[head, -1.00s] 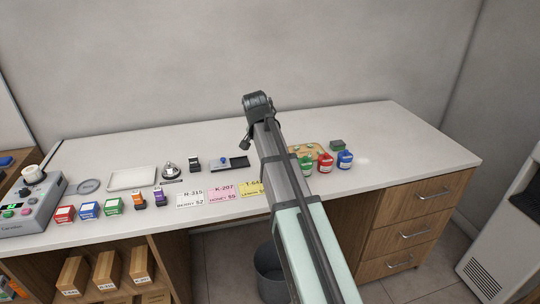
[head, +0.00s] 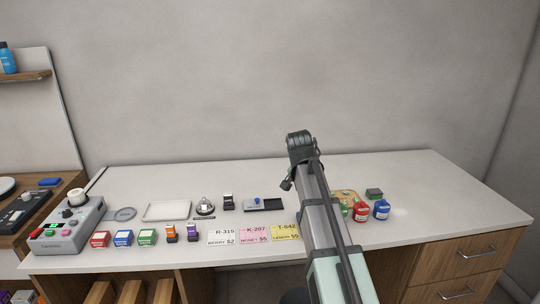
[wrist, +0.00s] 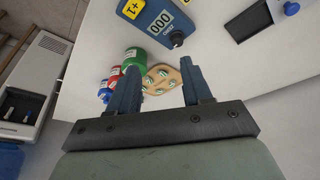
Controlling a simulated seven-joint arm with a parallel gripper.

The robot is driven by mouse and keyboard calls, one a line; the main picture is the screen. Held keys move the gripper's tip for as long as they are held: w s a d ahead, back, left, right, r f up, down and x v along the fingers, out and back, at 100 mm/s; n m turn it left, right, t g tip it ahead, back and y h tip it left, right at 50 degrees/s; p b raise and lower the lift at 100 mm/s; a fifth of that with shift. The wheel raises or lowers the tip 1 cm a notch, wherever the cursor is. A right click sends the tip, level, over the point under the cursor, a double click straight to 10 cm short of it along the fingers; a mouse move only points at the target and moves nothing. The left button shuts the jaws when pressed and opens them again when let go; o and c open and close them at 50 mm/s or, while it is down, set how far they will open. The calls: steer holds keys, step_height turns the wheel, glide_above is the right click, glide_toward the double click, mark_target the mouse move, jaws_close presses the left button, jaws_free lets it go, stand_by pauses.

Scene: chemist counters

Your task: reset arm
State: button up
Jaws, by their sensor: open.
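My arm reaches up over the white counter (head: 400,170) in the head view, with its dark wrist (head: 300,146) at the top. In the wrist view my gripper (wrist: 160,66) is open, its two dark blue fingers well apart with nothing held between them. Beyond the fingers lies a wooden board (wrist: 160,72) with small green-and-white pieces. A green jar (wrist: 133,60) stands close to the left finger in that picture. In the head view the arm hides part of the board and the jars.
Red (head: 361,212) and blue (head: 381,210) jars stand right of my arm. Price cards (head: 221,237), a white tray (head: 167,211), small coloured boxes (head: 100,239) and a grey machine (head: 68,226) lie to the left. A blue counter device (wrist: 160,22) shows in the wrist view. The counter's right end is clear.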

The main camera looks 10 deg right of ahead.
steer(key=s+d+f+n+g+y, duration=0.1)
steer(key=s+d+f+g, duration=0.25)
steer(key=s+f, duration=0.5)
steer(key=s+d+f+n+g, duration=0.15)
steer(key=s+d+f, duration=0.25)
steer(key=s+f, duration=0.5)
steer(key=s+a+f+n+g, duration=0.1)
steer(key=s+a+f, duration=0.1)
steer(key=s+f, duration=0.5)
steer(key=s+a+f+n+g+y, duration=0.1)
steer(key=s+a+f, duration=0.15)
steer(key=f, duration=0.95)
steer(key=s+a+f+n+g, duration=0.15)
steer(key=s+f, duration=0.25)
steer(key=f, duration=0.5)
steer(key=s+a+f+n, duration=0.1)
steer(key=s+a+f, duration=0.2)
steer(key=s+f, duration=0.4)
steer(key=s+a+f+g, duration=0.1)
steer(key=s+a+f, duration=0.2)
steer(key=s+f, duration=0.4)
steer(key=s, duration=0.4)
steer(key=shift+s+a+f+n+y, duration=0.15)
steer(key=shift+a+f+n+y, duration=0.1)
steer(key=shift+f+n+y, duration=0.15)
